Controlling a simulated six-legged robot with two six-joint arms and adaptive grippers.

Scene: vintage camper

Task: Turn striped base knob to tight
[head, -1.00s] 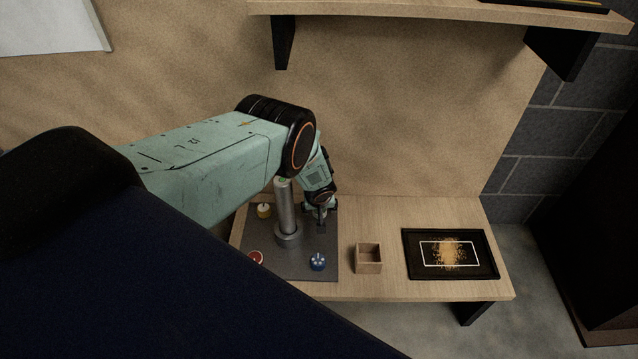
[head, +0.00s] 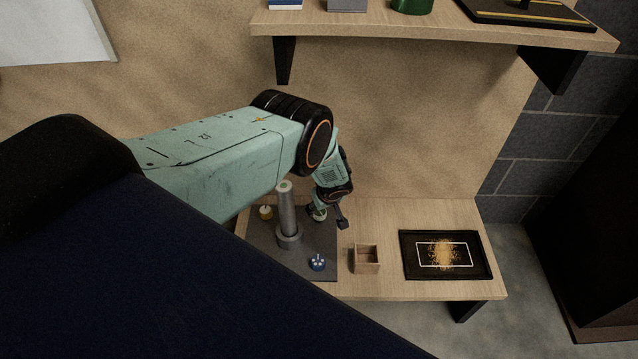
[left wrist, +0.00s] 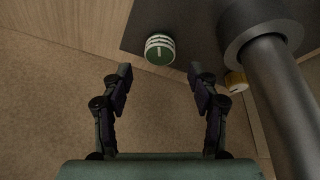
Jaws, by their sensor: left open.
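The striped knob, green with white bands and a pale line on its top, shows in the left wrist view (left wrist: 160,49) on the edge of a dark grey mat. In the head view the knob (head: 319,214) is partly hidden by my left gripper (head: 328,217). In the left wrist view that gripper (left wrist: 160,72) is open and empty, with its fingers spread to either side below the knob in the picture. The fingers appear apart from the knob. My right gripper is not in view.
A grey upright post (head: 287,214) stands on the mat (head: 268,250) close to the gripper. A yellow knob (head: 265,213) and a blue knob (head: 317,263) are on the mat. A wooden box (head: 366,260) and black tray (head: 406,268) lie right. A shelf (head: 430,33) hangs above.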

